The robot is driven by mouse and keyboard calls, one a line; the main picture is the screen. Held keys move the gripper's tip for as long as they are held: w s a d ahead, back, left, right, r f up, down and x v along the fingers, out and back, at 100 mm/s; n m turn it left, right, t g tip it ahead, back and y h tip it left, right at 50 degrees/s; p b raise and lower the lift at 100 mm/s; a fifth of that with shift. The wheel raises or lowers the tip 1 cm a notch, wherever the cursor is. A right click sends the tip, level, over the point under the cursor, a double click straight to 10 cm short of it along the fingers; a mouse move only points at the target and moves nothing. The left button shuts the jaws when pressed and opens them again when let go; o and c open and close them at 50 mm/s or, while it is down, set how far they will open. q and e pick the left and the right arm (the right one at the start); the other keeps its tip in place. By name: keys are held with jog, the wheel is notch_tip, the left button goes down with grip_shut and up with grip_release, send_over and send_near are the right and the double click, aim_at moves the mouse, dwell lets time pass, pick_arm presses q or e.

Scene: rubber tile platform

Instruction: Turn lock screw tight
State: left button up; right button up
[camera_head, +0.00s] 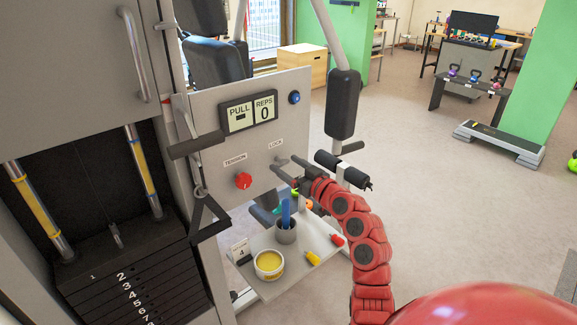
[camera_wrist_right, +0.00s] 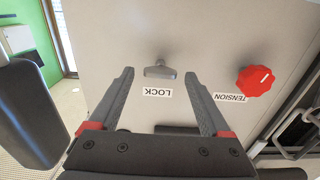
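The lock screw (camera_wrist_right: 160,71) is a small grey T-shaped handle on the grey panel, above the LOCK label in the right wrist view. Its crossbar lies roughly level in that view. My right gripper (camera_wrist_right: 158,76) is open, with one dark finger on each side of the screw and a visible gap to both. I cannot tell how deep the tips reach toward the panel. In the head view, my right gripper (camera_head: 285,168) is at the panel by the LOCK label, and partly hides the screw. My left gripper is not in view.
A red TENSION knob (camera_head: 243,181) sits beside the lock on the panel (camera_head: 210,105). A padded handle (camera_head: 342,105) stands to the right.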

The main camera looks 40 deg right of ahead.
grip_shut()
